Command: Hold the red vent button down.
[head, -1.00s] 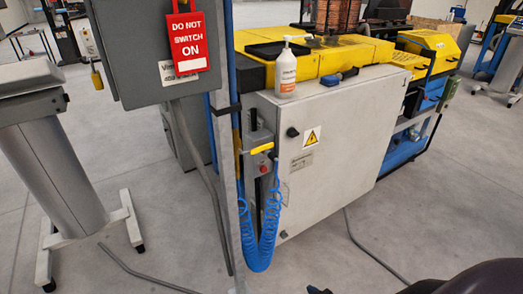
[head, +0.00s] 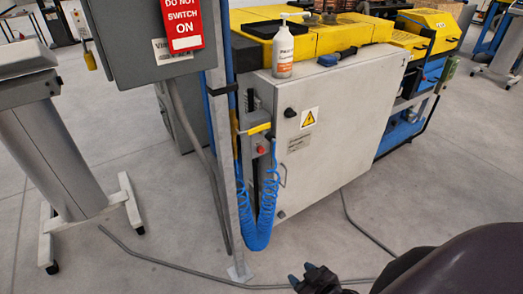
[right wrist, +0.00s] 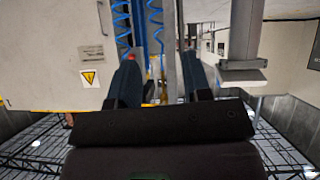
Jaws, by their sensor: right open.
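The red vent button (head: 262,150) is a small red disc on a grey valve box, below a yellow handle (head: 260,129), at the left side of a grey cabinet. In the right wrist view, turned upside down, a small red spot (right wrist: 131,58) that looks like the button shows by one fingertip. My right gripper (head: 300,274) is at the bottom of the head view, below and to the right of the button and well apart from it. Its two fingers (right wrist: 160,68) are spread with nothing between them. My left gripper is not in view.
A blue coiled hose (head: 266,215) hangs just below the button. A grey post (head: 221,165) stands left of it. The grey cabinet (head: 345,125) fills the right, with a white bottle (head: 283,50) on top. Cables lie on the floor (head: 130,240).

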